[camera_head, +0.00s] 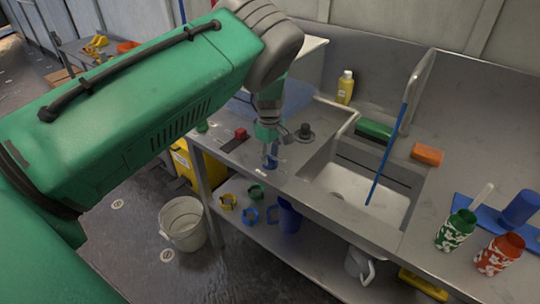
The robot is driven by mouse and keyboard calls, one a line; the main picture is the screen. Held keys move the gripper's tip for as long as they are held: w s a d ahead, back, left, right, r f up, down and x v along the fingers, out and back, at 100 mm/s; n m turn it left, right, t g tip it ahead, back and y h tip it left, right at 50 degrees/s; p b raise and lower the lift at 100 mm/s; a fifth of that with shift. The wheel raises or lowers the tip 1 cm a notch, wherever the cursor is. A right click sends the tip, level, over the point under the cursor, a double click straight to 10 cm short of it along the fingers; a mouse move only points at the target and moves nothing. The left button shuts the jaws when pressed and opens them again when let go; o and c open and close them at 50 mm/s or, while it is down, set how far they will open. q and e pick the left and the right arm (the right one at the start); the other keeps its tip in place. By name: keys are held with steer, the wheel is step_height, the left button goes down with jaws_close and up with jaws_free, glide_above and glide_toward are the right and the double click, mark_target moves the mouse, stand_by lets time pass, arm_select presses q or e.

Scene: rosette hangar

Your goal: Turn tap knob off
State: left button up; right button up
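My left gripper (270,152) points down over the metal counter, left of the sink. A small blue piece (271,161) shows at its fingertips; I cannot tell whether the fingers grip it, touch it or only hover over it. A dark round knob (305,131) stands on the counter just right of the gripper, apart from the fingertips. A bent metal spout (347,123) reaches over the back left edge of the sink (345,183). My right gripper is not in view.
A red block (240,133) lies left of the gripper. A blue stick (387,155) leans in the sink.

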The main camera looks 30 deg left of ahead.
arm_select(q)
steer(key=shift+d+f, duration=0.15)
steer(key=shift+f, duration=0.25)
steer(key=shift+d, duration=0.1)
jaws_close()
